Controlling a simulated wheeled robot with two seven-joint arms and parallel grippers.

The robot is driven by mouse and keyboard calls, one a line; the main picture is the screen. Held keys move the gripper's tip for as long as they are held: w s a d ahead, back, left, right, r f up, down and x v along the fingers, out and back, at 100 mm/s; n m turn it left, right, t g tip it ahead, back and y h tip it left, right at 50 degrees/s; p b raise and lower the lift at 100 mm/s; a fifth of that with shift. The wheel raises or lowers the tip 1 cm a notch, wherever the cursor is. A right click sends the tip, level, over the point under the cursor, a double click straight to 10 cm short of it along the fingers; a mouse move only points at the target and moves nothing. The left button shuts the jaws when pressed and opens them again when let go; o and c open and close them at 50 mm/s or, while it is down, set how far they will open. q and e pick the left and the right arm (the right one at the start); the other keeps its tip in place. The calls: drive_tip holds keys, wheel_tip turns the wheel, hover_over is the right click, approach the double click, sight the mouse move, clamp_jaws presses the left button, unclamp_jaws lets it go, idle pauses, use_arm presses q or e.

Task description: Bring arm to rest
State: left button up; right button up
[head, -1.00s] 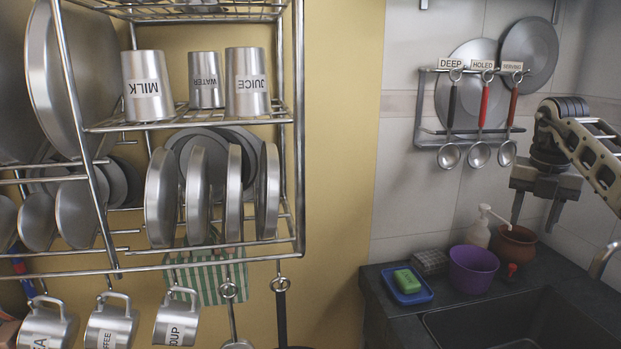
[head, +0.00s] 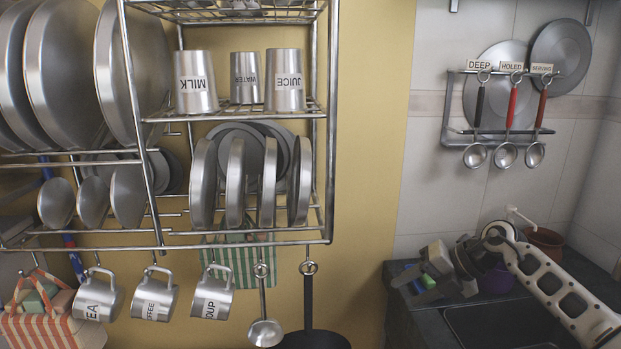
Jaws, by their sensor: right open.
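My right gripper (head: 418,281) is low at the right of the head view, over the dark counter (head: 403,323) and in front of the green soap and its blue tray. It points left and is open, with nothing visible between its fingers. My right arm reaches it from the lower right. My left gripper is not in view. Steel canisters labelled MILK (head: 195,84), WATER (head: 244,78) and JUICE (head: 285,80) stand on the rack's upper shelf, well to the left of my gripper. WATER's label is upside down and JUICE's is turned sideways.
A steel rack (head: 328,150) holds plates and hanging mugs (head: 212,295). A ladle and a dark pan hang below it. Ladles (head: 507,153) hang on the right wall. A purple bowl (head: 497,280), brown pot (head: 543,241) and sink (head: 500,328) are near my arm. Open air lies between rack and gripper.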

drive_tip(key=s+a+f+m+t+y, duration=0.2)
drive_tip(key=s+a+m+t+y, duration=0.6)
drive_tip(key=a, duration=0.6)
drive_tip(key=s+d+f+m+h, duration=0.3)
drive_tip(key=s+f+m+h, duration=0.3)
drive_tip(key=s+m, duration=0.5)
drive_tip(key=s+d+f+m+g+h, duration=0.1)
drive_tip(key=s+d+f+m+h, duration=0.3)
drive_tip(key=s+f+m, duration=0.5)
drive_tip(key=s+m+h, duration=0.2)
drive_tip(key=shift+d+f+h, duration=0.3)
drive_tip(key=shift+f+h, duration=0.05)
drive_tip(key=shift+h, duration=0.05)
drive_tip(key=shift+s, duration=0.1)
